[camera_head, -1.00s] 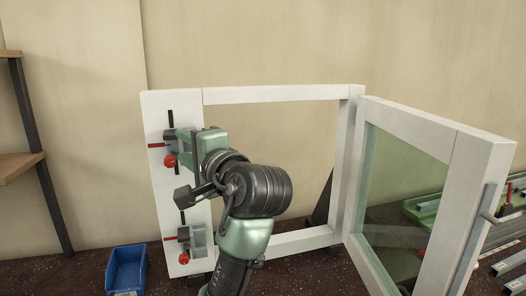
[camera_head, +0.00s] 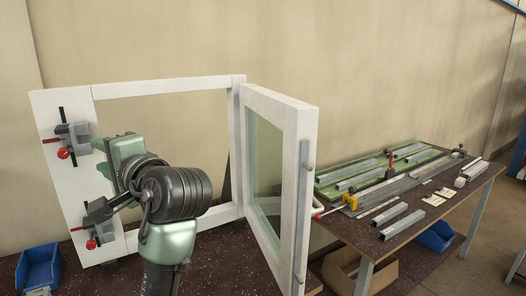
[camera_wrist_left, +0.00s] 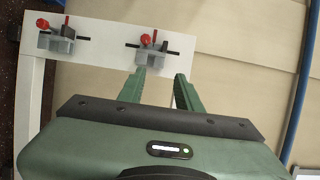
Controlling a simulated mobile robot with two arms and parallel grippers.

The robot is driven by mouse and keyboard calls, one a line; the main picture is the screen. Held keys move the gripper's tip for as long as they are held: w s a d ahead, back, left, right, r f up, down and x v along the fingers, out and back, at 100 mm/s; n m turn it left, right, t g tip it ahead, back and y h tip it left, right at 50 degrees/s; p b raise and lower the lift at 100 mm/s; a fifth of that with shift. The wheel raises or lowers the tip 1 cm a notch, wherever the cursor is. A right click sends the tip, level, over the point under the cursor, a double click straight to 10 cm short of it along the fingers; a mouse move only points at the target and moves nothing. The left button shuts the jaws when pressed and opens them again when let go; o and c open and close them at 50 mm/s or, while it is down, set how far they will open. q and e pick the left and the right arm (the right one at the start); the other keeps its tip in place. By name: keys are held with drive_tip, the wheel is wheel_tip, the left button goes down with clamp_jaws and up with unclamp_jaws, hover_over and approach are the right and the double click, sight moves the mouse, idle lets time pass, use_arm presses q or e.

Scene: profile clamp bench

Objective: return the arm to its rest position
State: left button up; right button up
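My left arm comes up from the bottom in the head view, and its green gripper (camera_head: 122,150) is in front of the left post of the white frame. In the left wrist view the two green fingers (camera_wrist_left: 160,92) stand apart with nothing between them. A grey clamp with a red knob (camera_wrist_left: 152,48) is just beyond the fingertips, apart from them as far as I can tell. In the head view the upper clamp (camera_head: 72,138) and lower clamp (camera_head: 98,232) sit on the left post. My right gripper is not in view.
The white frame (camera_head: 165,86) has its glazed sash (camera_head: 300,190) swung open to the right. A blue bin (camera_head: 40,270) is at lower left. A bench with metal profiles (camera_head: 400,222) stands at right, with a cardboard box (camera_head: 350,275) below. Wall space above is clear.

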use_arm(q)
drive_tip(key=s+d+f+g+h, duration=0.15)
drive_tip(key=f+h, duration=0.25)
drive_tip(key=f, duration=1.2)
drive_tip(key=s+f+h, duration=0.2)
drive_tip(key=f+h, duration=0.2)
drive_tip(key=f, duration=1.2)
drive_tip(key=s+d+f+n+g+h, duration=0.3)
drive_tip(key=s+f, duration=0.7)
drive_tip(key=s, duration=0.3)
drive_tip(key=s+d+f+n+g+h, duration=0.2)
drive_tip(key=s+d+f+g+h, duration=0.15)
drive_tip(key=s+f, duration=1.05)
drive_tip(key=f, duration=2)
drive_tip(key=s+a+f+g, duration=0.1)
drive_tip(key=s+a+f, duration=0.1)
drive_tip(key=s+f, duration=1.5)
drive_tip(key=shift+s+a+g, duration=0.15)
drive_tip(key=shift+a+g, duration=0.2)
drive_tip(key=shift+g, duration=0.05)
